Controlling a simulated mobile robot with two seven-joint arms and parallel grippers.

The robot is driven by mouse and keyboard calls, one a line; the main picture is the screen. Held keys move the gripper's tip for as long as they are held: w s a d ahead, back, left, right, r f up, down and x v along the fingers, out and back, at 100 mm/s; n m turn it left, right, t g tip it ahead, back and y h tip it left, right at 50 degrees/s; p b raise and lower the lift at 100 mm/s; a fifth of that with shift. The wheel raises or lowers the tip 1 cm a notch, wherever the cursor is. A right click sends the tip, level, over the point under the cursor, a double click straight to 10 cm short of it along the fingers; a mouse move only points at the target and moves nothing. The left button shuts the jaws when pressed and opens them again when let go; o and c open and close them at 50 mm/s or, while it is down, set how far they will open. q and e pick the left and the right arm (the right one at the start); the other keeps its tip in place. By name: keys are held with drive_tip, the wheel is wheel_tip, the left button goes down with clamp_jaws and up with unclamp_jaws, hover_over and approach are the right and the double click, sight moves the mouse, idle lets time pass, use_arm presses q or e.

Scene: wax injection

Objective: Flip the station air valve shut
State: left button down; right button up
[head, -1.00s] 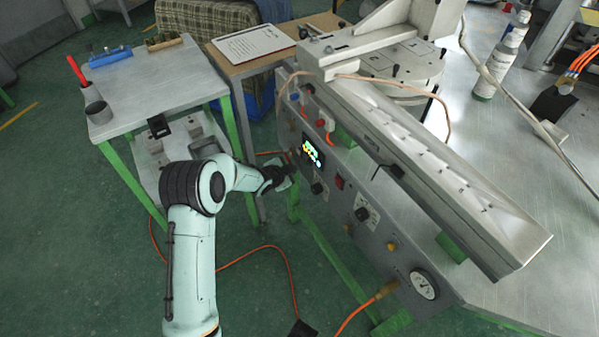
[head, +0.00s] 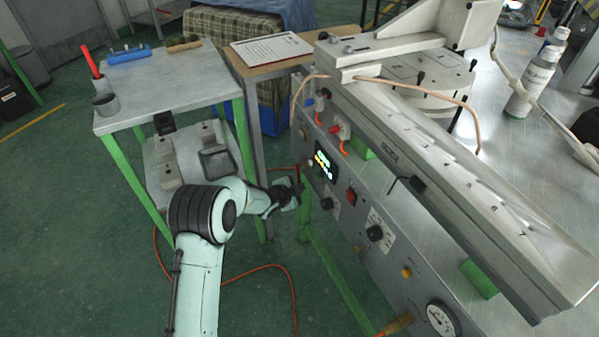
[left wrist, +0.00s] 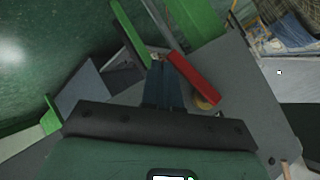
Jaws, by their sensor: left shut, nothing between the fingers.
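A red lever handle (left wrist: 194,78), which looks like the air valve's, lies slantwise in the left wrist view. A thin red upright part at the panel's left edge (head: 298,173) in the head view looks like the same handle. My left gripper (left wrist: 163,75) is shut and empty, its dark fingers close along the left side of the red handle. I cannot tell whether they touch it. In the head view my left gripper (head: 294,194) is at the left end of the grey control panel (head: 385,262). The valve body is mostly hidden. My right gripper is not in view.
The panel carries a lit display (head: 325,162), a black knob (head: 375,233) and a pressure gauge (head: 441,320). A small metal side table (head: 180,80) on green legs stands to the left. An orange hose (head: 262,273) lies on the open green floor.

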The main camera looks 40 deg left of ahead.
use_arm(q)
drive_tip(key=shift+r, duration=0.15)
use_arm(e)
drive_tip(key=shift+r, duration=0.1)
use_arm(q)
drive_tip(key=shift+r+p, duration=0.55)
drive_tip(key=shift+r, duration=0.15)
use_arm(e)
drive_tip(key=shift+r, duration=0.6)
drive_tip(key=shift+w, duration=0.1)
